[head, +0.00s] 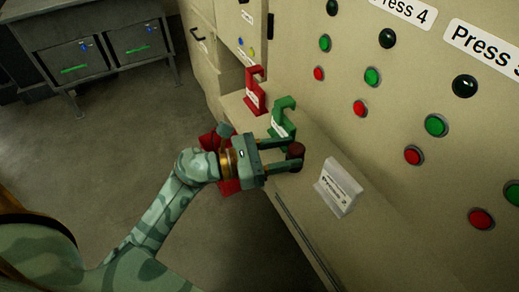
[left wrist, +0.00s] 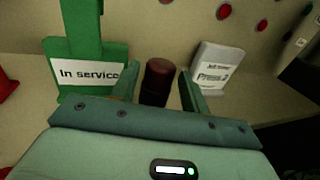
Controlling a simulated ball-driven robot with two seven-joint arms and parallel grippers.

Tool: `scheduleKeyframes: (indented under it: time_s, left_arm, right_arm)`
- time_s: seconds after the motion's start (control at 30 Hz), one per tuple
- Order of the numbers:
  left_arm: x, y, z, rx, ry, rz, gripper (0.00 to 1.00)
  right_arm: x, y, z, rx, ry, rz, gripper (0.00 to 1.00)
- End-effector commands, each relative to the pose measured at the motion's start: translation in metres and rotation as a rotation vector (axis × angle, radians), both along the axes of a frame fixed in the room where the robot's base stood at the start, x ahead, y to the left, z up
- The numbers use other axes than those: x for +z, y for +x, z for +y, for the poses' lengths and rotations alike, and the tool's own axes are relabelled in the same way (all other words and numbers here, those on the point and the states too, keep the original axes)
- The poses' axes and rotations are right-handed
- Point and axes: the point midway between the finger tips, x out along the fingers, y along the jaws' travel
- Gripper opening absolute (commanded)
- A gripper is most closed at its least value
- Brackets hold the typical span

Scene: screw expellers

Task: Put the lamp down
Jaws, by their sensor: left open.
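The lamp appears to be a small dark red cylinder (head: 296,151) on the beige ledge (head: 318,145). It also shows upright between the fingers in the left wrist view (left wrist: 157,82). My left gripper (head: 285,156) is open, with one finger on each side of the cylinder; in the left wrist view a gap shows on the right side, while contact on the left is hard to tell. The lamp's base is partly hidden by the gripper. My right gripper is in neither view.
A green "In service" stand (head: 283,121) and a red stand (head: 255,92) are on the ledge behind the gripper. A white Press 2 sign (head: 338,188) stands to the right. The panel above carries red and green buttons. Red parts (head: 229,187) show around the wrist.

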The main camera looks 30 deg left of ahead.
Motion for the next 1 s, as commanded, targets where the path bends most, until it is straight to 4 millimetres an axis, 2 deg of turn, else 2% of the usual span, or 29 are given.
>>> scheduleKeyframes:
  time_s: [0.2, 0.4, 0.77, 0.87, 0.97, 1.0]
  left_arm:
    - [-0.001, -0.036, 0.040, 0.000, 0.004, 0.003, 0.46]
    - [-0.001, -0.057, 0.066, 0.000, 0.000, 0.003, 0.46]
    - [-0.001, -0.063, 0.074, 0.003, -0.007, 0.006, 0.46]
    - [-0.020, -0.057, 0.081, 0.052, -0.113, 0.107, 0.46]
    - [-0.080, -0.045, 0.101, 0.202, -0.405, 0.387, 0.46]
    - [-0.119, -0.044, 0.111, 0.298, -0.570, 0.546, 0.46]
  right_arm:
    - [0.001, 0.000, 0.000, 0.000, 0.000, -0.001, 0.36]
    - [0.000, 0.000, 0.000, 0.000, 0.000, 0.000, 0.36]
    - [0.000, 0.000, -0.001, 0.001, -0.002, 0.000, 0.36]
    - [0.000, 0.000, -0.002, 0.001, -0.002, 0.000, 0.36]
    - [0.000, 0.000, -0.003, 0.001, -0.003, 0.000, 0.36]
    - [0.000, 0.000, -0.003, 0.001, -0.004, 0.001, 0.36]
